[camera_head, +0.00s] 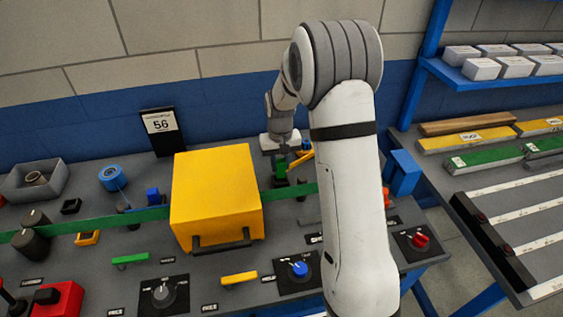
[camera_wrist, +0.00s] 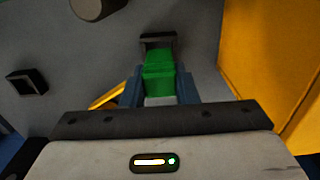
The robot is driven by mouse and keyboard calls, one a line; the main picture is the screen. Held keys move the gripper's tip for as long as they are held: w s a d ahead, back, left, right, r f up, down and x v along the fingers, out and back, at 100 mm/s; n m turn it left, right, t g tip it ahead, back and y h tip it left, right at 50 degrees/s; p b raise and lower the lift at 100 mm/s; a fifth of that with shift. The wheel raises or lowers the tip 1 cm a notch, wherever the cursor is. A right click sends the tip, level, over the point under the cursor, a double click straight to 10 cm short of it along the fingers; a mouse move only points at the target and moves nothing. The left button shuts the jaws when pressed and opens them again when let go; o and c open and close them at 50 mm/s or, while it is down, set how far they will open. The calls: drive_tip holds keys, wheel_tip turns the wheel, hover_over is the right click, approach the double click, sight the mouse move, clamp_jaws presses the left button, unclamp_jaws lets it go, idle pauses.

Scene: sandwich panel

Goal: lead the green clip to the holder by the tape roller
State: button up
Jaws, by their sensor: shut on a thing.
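The green clip (camera_wrist: 158,76) is between the blue fingers of my gripper (camera_wrist: 159,82) in the wrist view. In the head view my gripper (camera_head: 280,160) is just right of the yellow box, with the green clip (camera_head: 279,172) under it. A dark piece (camera_wrist: 158,37) shows at the clip's far end in the wrist view; I cannot tell whether it touches the clip. A dark square holder (camera_wrist: 27,81) lies to the left there, apart from the clip. A dark round roller (camera_wrist: 95,6) shows at the top edge. My arm hides part of the bench in the head view.
The large yellow box (camera_head: 215,195) stands close beside my gripper, with green tape (camera_head: 150,214) running out at its left. An orange-yellow piece (camera_wrist: 108,97) lies near the fingers. Knobs and small clips line the bench front. A shelf rack (camera_head: 490,150) stands at the right.

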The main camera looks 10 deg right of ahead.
sight(280, 170)
drive_tip(key=shift+f+b, duration=0.45)
drive_tip(key=shift+f, duration=0.3)
drive_tip(key=shift+f, duration=0.15)
drive_tip(key=shift+f+b, duration=0.7)
drive_tip(key=shift+f, duration=0.1)
drive_tip(key=o, duration=1.1)
drive_tip(key=shift+c, duration=0.2)
drive_tip(key=shift+r, duration=0.15)
drive_tip(key=shift+r+p, duration=2.15)
drive_tip(key=shift+r, duration=1.25)
